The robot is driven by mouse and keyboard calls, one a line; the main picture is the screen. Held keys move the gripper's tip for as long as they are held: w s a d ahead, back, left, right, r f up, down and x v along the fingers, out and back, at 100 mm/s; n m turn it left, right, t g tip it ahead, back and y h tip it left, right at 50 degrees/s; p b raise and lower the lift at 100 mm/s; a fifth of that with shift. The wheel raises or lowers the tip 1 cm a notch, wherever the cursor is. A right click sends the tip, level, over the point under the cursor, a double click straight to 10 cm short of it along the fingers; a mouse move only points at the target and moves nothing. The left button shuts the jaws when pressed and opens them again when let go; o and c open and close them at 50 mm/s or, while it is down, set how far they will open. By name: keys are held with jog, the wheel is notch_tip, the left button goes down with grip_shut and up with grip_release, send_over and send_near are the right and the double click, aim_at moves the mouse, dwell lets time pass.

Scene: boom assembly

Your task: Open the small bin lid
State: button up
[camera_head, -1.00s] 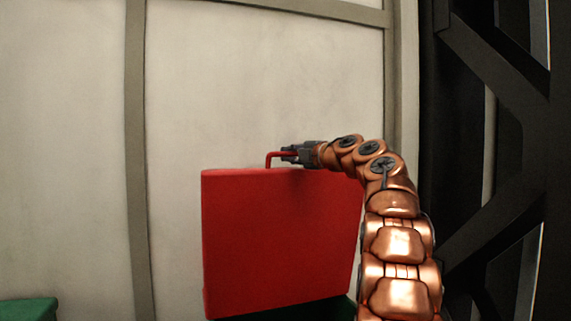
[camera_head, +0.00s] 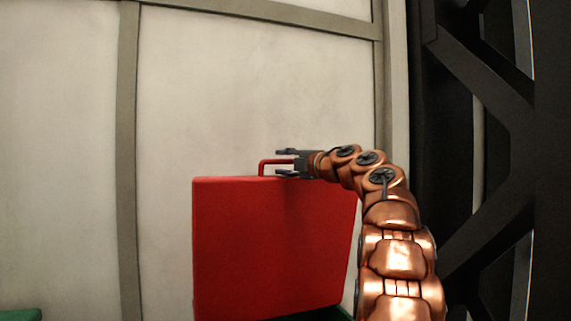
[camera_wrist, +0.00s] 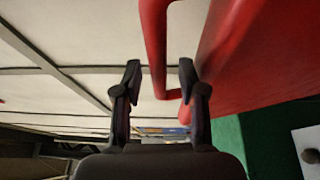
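The red lid (camera_head: 270,250) stands raised, close to upright, against the pale wall in the head view. Its thin red handle (camera_head: 262,167) sticks up from the top edge; in the wrist view the handle (camera_wrist: 155,45) shows between the two fingers. My gripper (camera_head: 286,163) is at the handle with its fingers spread, one above the bar and one below it near the lid's top edge. The wrist view shows the same open fingers (camera_wrist: 159,76), with the right one close to the lid (camera_wrist: 245,60). Only a sliver of the green bin (camera_head: 338,313) shows below the lid.
A pale panelled wall (camera_head: 250,80) with grey strips is behind the lid. A dark metal frame (camera_head: 480,120) stands on the right. Another green edge (camera_head: 20,315) shows at the lower left. Space left of the lid is clear.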

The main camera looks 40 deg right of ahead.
jog(key=s, duration=1.2)
jog(key=shift+d+f, duration=0.25)
jog(key=shift+d, duration=0.1)
jog(key=shift+d, duration=0.1)
dwell(0.3)
